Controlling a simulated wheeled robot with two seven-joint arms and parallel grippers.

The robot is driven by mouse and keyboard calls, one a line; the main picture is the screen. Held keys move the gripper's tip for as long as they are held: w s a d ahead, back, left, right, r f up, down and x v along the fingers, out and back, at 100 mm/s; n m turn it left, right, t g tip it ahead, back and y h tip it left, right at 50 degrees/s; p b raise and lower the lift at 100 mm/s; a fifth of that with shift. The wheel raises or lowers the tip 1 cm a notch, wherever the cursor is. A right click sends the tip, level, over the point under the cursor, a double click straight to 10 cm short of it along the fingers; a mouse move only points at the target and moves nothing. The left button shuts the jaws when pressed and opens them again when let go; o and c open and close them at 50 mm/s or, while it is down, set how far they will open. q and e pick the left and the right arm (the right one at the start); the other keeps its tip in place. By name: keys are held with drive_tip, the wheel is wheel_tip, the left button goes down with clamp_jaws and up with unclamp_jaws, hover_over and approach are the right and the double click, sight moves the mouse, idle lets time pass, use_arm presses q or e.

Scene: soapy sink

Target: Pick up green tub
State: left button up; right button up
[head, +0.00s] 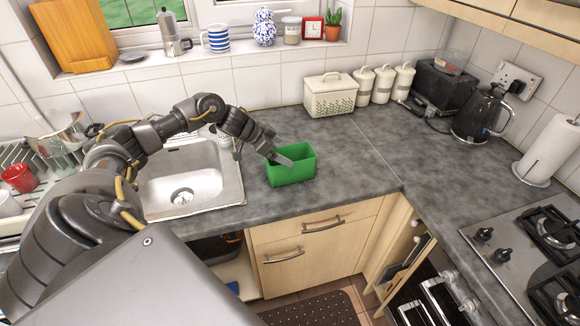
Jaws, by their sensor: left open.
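The green tub (293,172) stands upright on the grey counter, just right of the sink. It is a small open-topped box. My left gripper (281,157) reaches in from the left with its fingers at the tub's upper left rim, overlapping the tub's opening in the head view. The gripper is open. I cannot tell whether the fingers touch the tub. The inside of the tub is partly hidden by the fingers. My right gripper is not in view.
The metal sink (190,192) lies left of the tub under my arm. A cream bread bin (330,98) and several canisters stand behind. A kettle (482,115) and paper roll (552,150) stand right, with the hob (530,255) in front. The counter (360,165) right of the tub is clear.

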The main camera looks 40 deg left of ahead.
sight(290, 156)
use_arm(q)
drive_tip(key=p+x, duration=0.1)
drive_tip(key=x, duration=0.2)
drive_tip(key=shift+d+f+p, duration=0.3)
drive_tip(key=shift+d+p, duration=0.1)
drive_tip(key=shift+w+d+f, duration=0.15)
drive_tip(key=shift+w+f, duration=0.2)
drive_tip(key=shift+f, duration=0.1)
drive_tip(key=c, duration=1.2)
drive_tip(key=shift+r, duration=0.15)
